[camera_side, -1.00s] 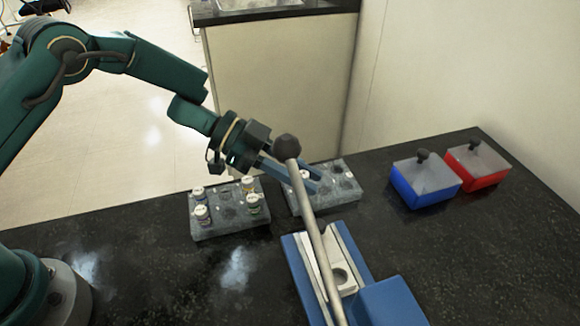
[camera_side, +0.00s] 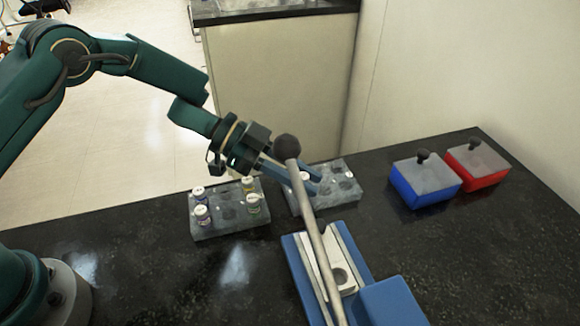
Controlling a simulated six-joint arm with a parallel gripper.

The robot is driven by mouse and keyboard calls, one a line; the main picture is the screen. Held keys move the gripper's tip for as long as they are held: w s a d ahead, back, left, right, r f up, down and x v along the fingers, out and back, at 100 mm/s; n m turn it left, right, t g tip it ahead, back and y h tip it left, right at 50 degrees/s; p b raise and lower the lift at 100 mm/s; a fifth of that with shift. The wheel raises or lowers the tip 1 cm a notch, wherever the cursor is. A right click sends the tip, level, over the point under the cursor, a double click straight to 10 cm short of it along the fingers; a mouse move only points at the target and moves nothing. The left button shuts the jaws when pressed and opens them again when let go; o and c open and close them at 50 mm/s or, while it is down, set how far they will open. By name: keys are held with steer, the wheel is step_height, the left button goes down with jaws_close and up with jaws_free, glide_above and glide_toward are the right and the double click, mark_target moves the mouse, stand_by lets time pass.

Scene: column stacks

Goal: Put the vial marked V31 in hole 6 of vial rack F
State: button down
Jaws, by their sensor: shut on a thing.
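My gripper (camera_side: 312,183) is over the left part of the right-hand grey rack (camera_side: 345,198). Its blue fingers are shut on a vial (camera_side: 305,176), of which only a little of the pale cap shows; the lever in front hides part of it. I cannot tell whether the vial is in a hole or above one. The vial marks and rack letters are too small to read.
A blue device (camera_side: 300,275) with a long grey lever (camera_side: 318,230) and dark knob (camera_side: 286,148) stands in front of the right-hand rack. A blue box (camera_side: 425,192) and a red box (camera_side: 490,174), both with knobbed lids, stand at the right. The front left tabletop is clear.

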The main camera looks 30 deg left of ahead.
steer(key=shift+f, duration=1.05)
stand_by(0.9)
steer(key=shift+c, duration=1.9)
jaws_free()
steer(key=shift+w, duration=0.1)
steer(key=shift+r, duration=3.05)
